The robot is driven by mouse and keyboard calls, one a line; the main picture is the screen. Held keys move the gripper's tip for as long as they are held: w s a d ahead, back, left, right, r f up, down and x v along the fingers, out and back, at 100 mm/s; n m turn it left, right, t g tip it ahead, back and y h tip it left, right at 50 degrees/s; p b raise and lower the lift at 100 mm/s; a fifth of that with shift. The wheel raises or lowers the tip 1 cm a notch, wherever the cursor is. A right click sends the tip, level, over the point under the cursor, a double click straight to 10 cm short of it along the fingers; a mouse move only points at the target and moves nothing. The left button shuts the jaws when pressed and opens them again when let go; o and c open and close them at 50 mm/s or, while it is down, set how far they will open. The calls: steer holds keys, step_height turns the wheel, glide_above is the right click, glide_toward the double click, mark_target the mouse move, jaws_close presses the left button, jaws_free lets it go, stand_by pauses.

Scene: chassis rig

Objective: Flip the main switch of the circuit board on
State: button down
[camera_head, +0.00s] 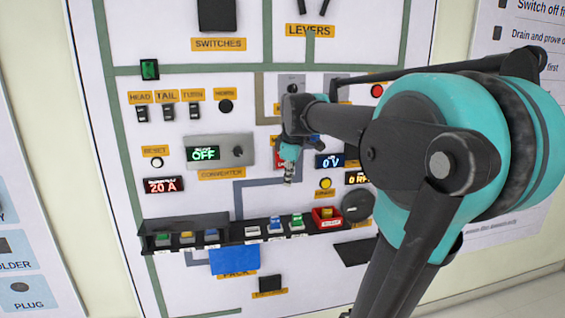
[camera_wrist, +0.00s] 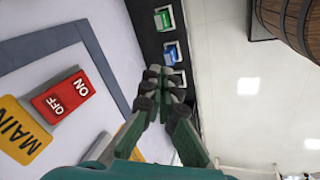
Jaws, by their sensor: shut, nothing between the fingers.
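The main switch (camera_wrist: 66,95) is a red rocker marked OFF and ON in the wrist view, beside a yellow MAIN label (camera_wrist: 20,128). I cannot tell which side is pressed in. In the head view it is mostly hidden behind my arm and gripper; only a sliver of red shows. My gripper (camera_wrist: 163,76) is shut and empty, to the right of the switch in the wrist view and apart from it. In the head view my gripper (camera_head: 289,178) points down in front of the circuit board (camera_head: 210,120).
A black tray (camera_head: 185,226) with several colored blocks runs along the board below my gripper. A converter (camera_head: 235,151) reads OFF, and another display (camera_head: 329,161) reads 0 V. A wooden barrel (camera_wrist: 290,22) shows in the wrist view's upper right corner.

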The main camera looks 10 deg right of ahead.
step_height(320, 180, up, 13)
steer(key=w+n, duration=0.3)
steer(key=n, duration=0.2)
steer(key=shift+d+f, duration=0.15)
steer(key=shift+f, duration=0.05)
steer(key=shift+f, duration=0.1)
glide_toward(281, 167)
step_height(281, 167, down, 5)
steer(key=s, duration=0.3)
steer(key=shift+w+f, duration=0.25)
steer(key=shift+w, duration=0.45)
steer(key=shift+w+f, duration=0.2)
steer(key=shift+w, duration=0.5)
steer(key=shift+w+f, duration=0.25)
steer(key=shift+w, duration=0.5)
steer(key=shift+w+f+t, duration=0.25)
steer(key=shift+w+t, duration=0.1)
steer(key=shift+t, duration=0.25)
steer(key=shift+r, duration=0.2)
